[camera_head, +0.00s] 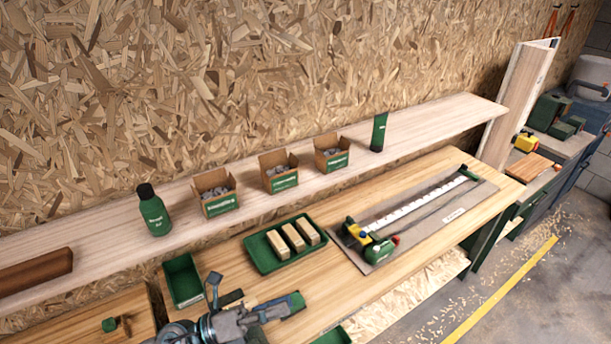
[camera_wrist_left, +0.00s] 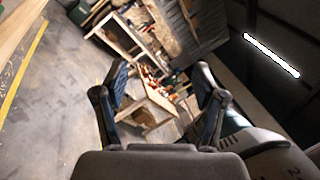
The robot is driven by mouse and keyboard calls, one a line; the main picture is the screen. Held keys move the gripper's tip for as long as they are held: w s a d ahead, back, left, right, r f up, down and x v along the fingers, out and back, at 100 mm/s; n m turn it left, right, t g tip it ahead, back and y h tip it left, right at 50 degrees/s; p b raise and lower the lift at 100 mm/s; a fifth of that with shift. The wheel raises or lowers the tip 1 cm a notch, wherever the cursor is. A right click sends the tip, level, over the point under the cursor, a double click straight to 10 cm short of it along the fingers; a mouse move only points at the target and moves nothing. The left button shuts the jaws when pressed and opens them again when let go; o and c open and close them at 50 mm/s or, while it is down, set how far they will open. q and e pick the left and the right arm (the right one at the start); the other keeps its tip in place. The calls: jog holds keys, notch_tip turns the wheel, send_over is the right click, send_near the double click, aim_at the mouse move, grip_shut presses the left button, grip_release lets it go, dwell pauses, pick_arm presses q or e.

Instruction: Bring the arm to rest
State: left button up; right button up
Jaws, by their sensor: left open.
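My left gripper (camera_head: 267,300) is at the bottom of the head view, in front of the workbench (camera_head: 345,300) and its green trays. Its fingers point to the right and are spread apart. In the left wrist view the two dark fingers of my left gripper (camera_wrist_left: 161,75) stand wide apart with nothing between them. Beyond them lie open floor and distant wooden furniture. What lies under the gripper is partly hidden. My right gripper does not show in either view.
A green tray with wooden blocks (camera_head: 282,246) and an empty green bin (camera_head: 183,279) are close to the gripper. A tool on a board (camera_head: 372,243) lies to the right. A shelf (camera_head: 420,128) holds a bottle (camera_head: 154,212), several boxes and a tube (camera_head: 379,132).

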pick_arm(q)
jog(key=w+a+f+n+t+y, duration=0.1)
jog(key=w+a+n+t+y, duration=0.25)
jog(key=n+t, duration=0.45)
jog(key=w+a+n+t+y, duration=0.25)
jog(key=w+n+t, duration=0.2)
jog(key=n, duration=0.55)
jog(key=a+f+n+g+y, duration=0.1)
jog(key=a+f+n+y, duration=0.4)
jog(key=f+n+y, duration=0.3)
jog(key=a+f+n+g+y, duration=0.2)
jog(key=a+f+n+y, duration=0.4)
jog(key=f, duration=0.5)
jog(key=s+f+n+g, duration=0.6)
jog(key=s+f+g, duration=0.5)
jog(key=s+f, duration=0.85)
jog(key=s+f+g+b, duration=0.1)
jog(key=s+f+b, duration=0.15)
jog(key=f, duration=1.35)
jog(key=s+f+g+b, duration=0.1)
jog(key=f+b, duration=0.2)
jog(key=f, duration=1.4)
jog(key=s+a+f+b, duration=0.2)
jog(key=s+f+b, duration=0.2)
jog(key=s+f, duration=1.3)
jog(key=shift+s+a+f+g, duration=0.25)
jog(key=shift+a+f+g, duration=0.1)
jog(key=shift+f, duration=0.45)
